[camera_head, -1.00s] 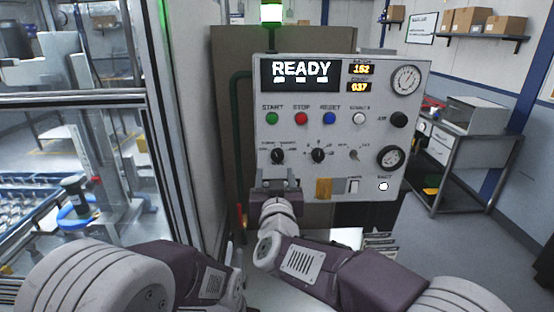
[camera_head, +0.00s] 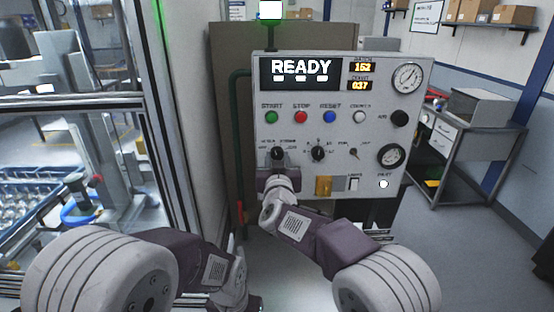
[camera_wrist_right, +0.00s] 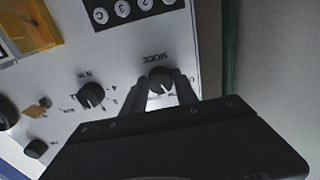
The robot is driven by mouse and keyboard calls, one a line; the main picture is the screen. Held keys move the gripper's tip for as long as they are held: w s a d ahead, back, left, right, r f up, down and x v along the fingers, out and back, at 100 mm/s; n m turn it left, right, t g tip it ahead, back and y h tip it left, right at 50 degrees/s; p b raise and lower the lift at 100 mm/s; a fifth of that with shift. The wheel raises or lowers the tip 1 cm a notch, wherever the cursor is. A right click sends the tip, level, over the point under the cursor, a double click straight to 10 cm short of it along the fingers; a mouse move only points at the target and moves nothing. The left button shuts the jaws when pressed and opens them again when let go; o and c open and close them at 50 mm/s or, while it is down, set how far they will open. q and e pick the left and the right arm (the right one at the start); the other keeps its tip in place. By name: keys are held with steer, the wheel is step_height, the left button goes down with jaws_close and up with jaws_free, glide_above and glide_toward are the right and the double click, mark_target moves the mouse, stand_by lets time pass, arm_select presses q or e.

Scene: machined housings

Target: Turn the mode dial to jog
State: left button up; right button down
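The mode dial (camera_head: 278,153) is a black knob at the left of the dial row on the grey control panel (camera_head: 340,195). It also shows in the right wrist view (camera_wrist_right: 160,79), under upside-down MODE lettering. My right gripper (camera_head: 277,168) is in front of the panel at this dial, partly covering it and its markings. In the right wrist view its two fingers (camera_wrist_right: 161,88) stand on either side of the knob, apart; firm contact cannot be told. The pointer's setting is not readable. My left wrist is low at the bottom edge; its fingers do not show.
A second black dial (camera_head: 318,153) and a small switch (camera_head: 354,153) lie to the right. Green (camera_head: 271,117), red (camera_head: 301,117) and blue (camera_head: 330,117) buttons are above. The display (camera_head: 301,73) reads READY. A glazed machine frame stands at left.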

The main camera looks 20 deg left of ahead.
steer(key=shift+m, duration=0.3)
steer(key=m+b, duration=0.2)
steer(key=m, duration=0.2)
steer(key=m+b, duration=0.1)
steer(key=m, duration=0.3)
steer(key=shift+a+b, duration=0.1)
steer(key=shift+b, duration=0.3)
steer(key=m+b, duration=0.2)
steer(key=m, duration=0.3)
steer(key=shift+m+b, duration=0.75)
steer(key=shift+m, duration=1.35)
steer(key=c, duration=0.9)
jaws_free()
steer(key=shift+c, duration=0.2)
steer(key=shift+r, duration=0.1)
